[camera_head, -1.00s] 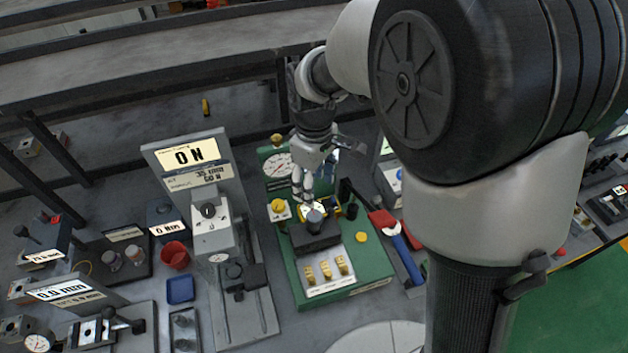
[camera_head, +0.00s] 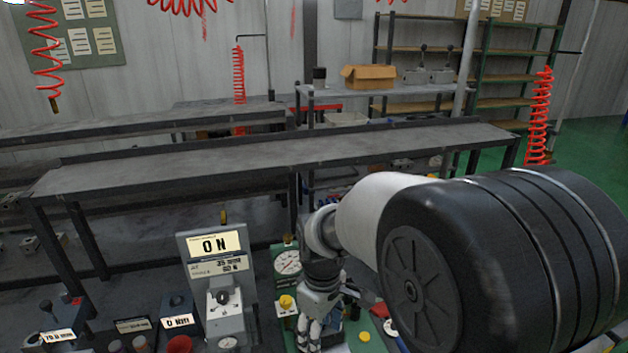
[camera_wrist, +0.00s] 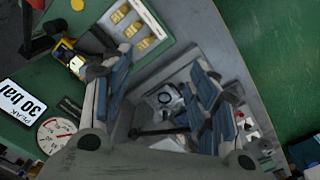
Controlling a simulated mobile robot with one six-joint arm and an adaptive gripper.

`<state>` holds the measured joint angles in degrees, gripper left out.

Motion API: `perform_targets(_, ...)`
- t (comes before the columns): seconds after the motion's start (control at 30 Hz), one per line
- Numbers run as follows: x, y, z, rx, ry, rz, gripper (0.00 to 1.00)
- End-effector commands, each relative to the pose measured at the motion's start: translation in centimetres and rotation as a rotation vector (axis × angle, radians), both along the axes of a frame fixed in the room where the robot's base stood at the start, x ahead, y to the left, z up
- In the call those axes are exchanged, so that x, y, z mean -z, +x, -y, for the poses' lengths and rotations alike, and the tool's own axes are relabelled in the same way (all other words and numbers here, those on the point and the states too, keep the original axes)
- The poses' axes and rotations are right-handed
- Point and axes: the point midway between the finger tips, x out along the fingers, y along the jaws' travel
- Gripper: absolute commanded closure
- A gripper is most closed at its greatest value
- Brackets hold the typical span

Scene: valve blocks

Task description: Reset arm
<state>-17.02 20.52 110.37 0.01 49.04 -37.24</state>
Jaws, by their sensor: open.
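My gripper (camera_head: 310,332) hangs at the lower middle of the head view, fingers pointing down over the green test station (camera_head: 285,318). In the wrist view my gripper (camera_wrist: 165,88) has its two blue-padded fingers wide apart. I see nothing held between them; a grey surface with small dark and metallic parts shows beyond the gap. A round dial gauge (camera_head: 287,262) stands behind the gripper. Brass fittings (camera_wrist: 130,23) sit in a pale holder on the green station.
A force tester (camera_head: 215,270) reading 0 N stands left of the gripper. Small displays, a red cup (camera_head: 180,344) and other instruments line the bench. A long empty grey table (camera_head: 270,150) runs behind. Red coiled hoses (camera_head: 239,75) hang at the back.

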Motion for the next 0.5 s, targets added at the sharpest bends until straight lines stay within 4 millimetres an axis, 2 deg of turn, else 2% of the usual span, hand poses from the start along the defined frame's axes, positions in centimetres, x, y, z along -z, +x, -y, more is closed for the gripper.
perform_targets(0.03, -0.9, -0.4, 0.6, 0.028, 0.005, 0.017, 0.46)
perform_targets(0.27, -3.9, -2.4, 2.9, 0.157, 0.023, 0.069, 0.46)
perform_targets(0.5, -7.1, -6.0, 6.0, 0.341, 0.054, 0.146, 0.46)
